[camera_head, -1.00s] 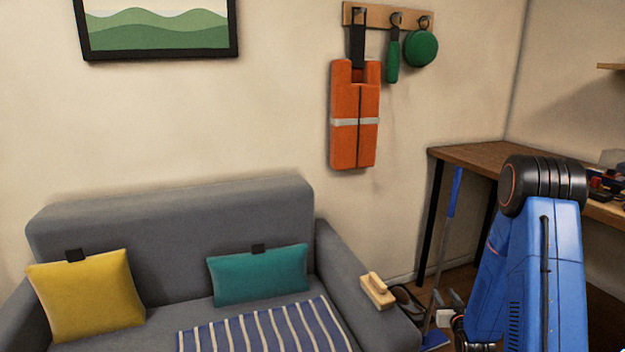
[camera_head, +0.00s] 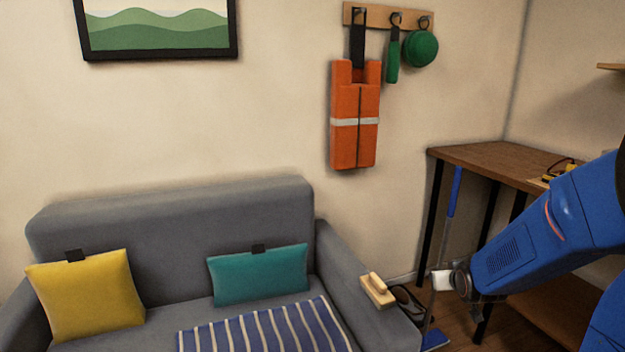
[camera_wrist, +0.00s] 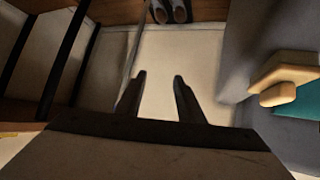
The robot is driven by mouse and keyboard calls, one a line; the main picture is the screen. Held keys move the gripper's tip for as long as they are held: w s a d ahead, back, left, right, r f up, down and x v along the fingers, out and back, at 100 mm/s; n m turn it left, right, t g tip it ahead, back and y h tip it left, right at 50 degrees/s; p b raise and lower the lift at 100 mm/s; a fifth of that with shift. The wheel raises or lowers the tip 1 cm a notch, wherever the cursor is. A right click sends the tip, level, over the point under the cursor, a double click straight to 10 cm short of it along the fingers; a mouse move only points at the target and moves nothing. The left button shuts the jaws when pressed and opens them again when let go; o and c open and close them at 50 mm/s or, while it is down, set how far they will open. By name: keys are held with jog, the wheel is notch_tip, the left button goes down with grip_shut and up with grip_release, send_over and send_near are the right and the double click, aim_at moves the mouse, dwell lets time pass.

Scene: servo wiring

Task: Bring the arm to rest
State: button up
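My blue arm (camera_head: 545,235) reaches in from the right edge in the head view, its forearm slanting down to the left. My gripper shows in the wrist view (camera_wrist: 158,88), with two dark fingers standing apart and nothing between them. In the head view its fingers cannot be made out beside the pale wrist part. It hangs in free air between the sofa arm and the desk.
A grey sofa (camera_head: 170,230) with cushions stands at left. A wooden desk (camera_head: 490,165) is behind my arm.

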jog(key=s+a+r+g, duration=0.2)
jog(key=s+a+r, duration=0.1)
jog(key=s, duration=0.8)
jog(key=s+a+r+g+y, duration=0.1)
jog(key=s+a+r+g, duration=0.1)
jog(key=s, duration=1)
jog(key=s+a+r+g, duration=0.1)
jog(key=s+a+r, duration=0.3)
jog(key=s, duration=0.8)
jog(key=shift+a+r+g+y, duration=0.3)
jog(key=shift+r+g, duration=0.1)
jog(key=shift+r, duration=0.05)
jog(key=shift+a, duration=0.1)
jog(key=shift+c, duration=0.5)
